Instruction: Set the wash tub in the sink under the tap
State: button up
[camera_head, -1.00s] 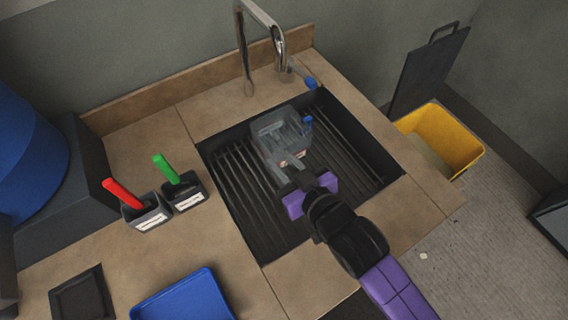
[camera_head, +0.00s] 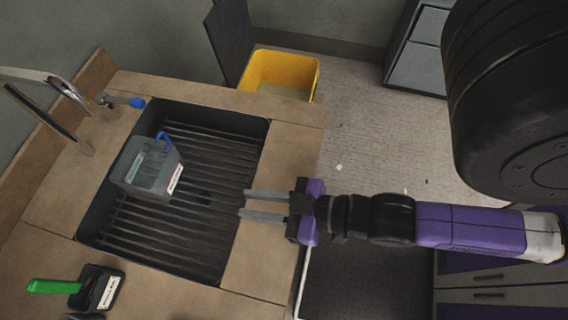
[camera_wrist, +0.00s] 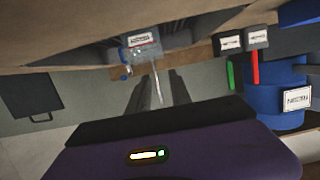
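The wash tub (camera_head: 148,170) is a clear grey box with a white label and a blue handle or tool at its edge. It stands on the slatted floor of the dark sink (camera_head: 200,215), towards the tap side. The chrome tap (camera_head: 45,100) rises from the counter at the left, its spout pointing towards the sink. My gripper (camera_head: 243,204) is open and empty over the sink's right rim, its fingers pointing at the tub but well apart from it. In the wrist view the tub (camera_wrist: 142,48) shows beyond my fingers.
A black holder with a green-handled tool (camera_head: 55,286) stands on the counter at lower left. A yellow bin (camera_head: 280,72) stands on the floor beyond the counter. A blue-tipped fitting (camera_head: 135,102) sits by the tap. The counter right of the sink is clear.

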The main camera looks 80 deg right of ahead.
jog(key=r+v, duration=0.1)
jog(key=v, duration=0.6)
jog(key=shift+w+d+r, duration=0.25)
jog(key=shift+d+r, duration=0.05)
dwell(0.8)
